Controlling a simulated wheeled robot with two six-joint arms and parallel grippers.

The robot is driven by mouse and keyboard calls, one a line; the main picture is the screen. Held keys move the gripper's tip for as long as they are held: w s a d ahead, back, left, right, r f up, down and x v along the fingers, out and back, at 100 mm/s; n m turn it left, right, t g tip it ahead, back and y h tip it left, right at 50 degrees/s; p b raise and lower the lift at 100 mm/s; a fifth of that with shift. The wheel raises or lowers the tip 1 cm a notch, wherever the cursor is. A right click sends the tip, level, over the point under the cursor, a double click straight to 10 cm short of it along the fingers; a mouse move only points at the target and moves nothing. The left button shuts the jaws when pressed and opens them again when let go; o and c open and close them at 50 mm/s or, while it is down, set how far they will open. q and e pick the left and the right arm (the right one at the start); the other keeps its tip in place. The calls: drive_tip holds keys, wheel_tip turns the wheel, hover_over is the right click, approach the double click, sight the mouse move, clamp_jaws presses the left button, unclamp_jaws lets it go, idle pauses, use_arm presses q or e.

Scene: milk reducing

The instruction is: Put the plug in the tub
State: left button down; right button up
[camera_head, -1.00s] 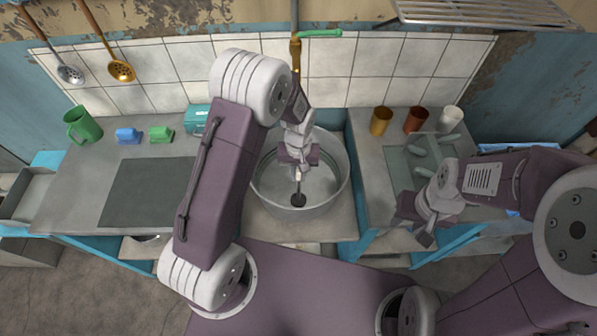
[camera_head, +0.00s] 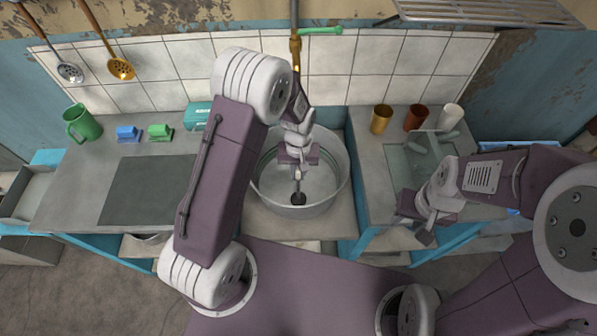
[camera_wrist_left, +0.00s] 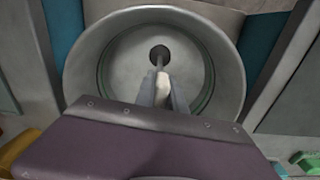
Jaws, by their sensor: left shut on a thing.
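The tub (camera_head: 335,190) is a round grey metal basin in the middle of the counter; its rim shows in the wrist view (camera_wrist_left: 233,62). My left gripper (camera_head: 298,178) reaches down inside the tub, shut on the plug's pale upper part (camera_wrist_left: 162,86). The plug's dark round end (camera_head: 298,199) is at the tub's floor, near the middle. It shows as a dark disc (camera_wrist_left: 159,54) just beyond the fingertips in the wrist view. I cannot tell whether it touches the floor; the drain is not distinguishable. My right gripper (camera_head: 412,230) looks open and empty, over the right counter's front edge.
A tray (camera_head: 398,165) with grey pieces lies on the right counter, behind my right gripper. Gold (camera_head: 381,119), red-brown (camera_head: 415,117) and white (camera_head: 451,117) cups stand behind it. A green mug (camera_head: 82,124) stands left. A faucet pipe (camera_head: 295,50) hangs behind the tub.

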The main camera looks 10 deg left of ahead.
use_arm(q)
drive_tip(key=shift+f, duration=0.35)
idle(0.8)
drive_tip(key=c, duration=1.3)
unclamp_jaws()
drive_tip(key=shift+o, duration=0.2)
drive_tip(key=o, duration=0.6)
wheel_tip(320, 180, up, 8)
drive_tip(key=p, duration=0.7)
drive_tip(key=shift+f, duration=0.2)
